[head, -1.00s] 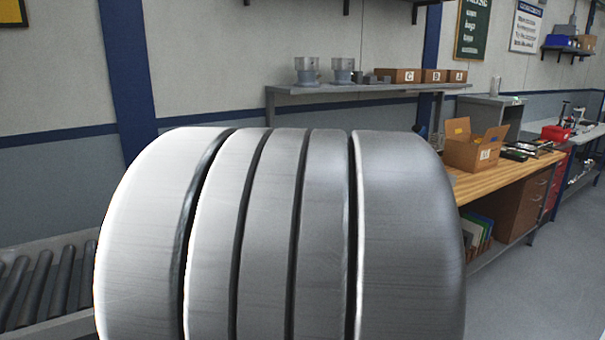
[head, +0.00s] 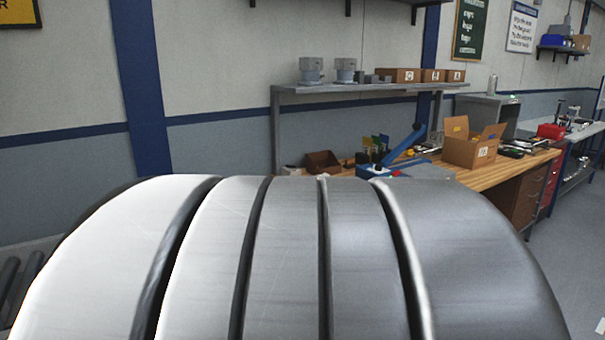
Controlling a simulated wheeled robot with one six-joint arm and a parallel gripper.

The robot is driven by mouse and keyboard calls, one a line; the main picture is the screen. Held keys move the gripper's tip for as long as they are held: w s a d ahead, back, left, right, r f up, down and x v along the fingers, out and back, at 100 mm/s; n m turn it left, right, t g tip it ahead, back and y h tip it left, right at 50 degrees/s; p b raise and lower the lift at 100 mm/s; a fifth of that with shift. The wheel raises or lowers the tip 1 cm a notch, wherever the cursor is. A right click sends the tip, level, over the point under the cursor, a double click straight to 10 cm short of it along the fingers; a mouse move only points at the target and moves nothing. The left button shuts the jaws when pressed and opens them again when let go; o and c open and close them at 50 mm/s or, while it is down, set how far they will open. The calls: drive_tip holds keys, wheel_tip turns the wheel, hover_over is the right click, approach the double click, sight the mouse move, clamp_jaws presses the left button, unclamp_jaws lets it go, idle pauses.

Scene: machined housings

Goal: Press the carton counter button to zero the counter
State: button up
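I cannot make out a carton counter or its button in the head view. My gripper is not in view. A large ribbed grey metal body, which looks like part of my own arm, fills the lower middle and hides much of the bench. A blue lever device (head: 408,150) stands on the wooden bench behind it, with a small red spot (head: 396,173) at its base that is too small to identify.
The wooden bench (head: 498,172) holds an open cardboard carton (head: 470,146) and a dark brown bin (head: 322,162). A grey shelf (head: 375,88) above carries small lettered boxes (head: 398,75). A roller conveyor (head: 12,280) shows at the lower left. Floor is clear at the right.

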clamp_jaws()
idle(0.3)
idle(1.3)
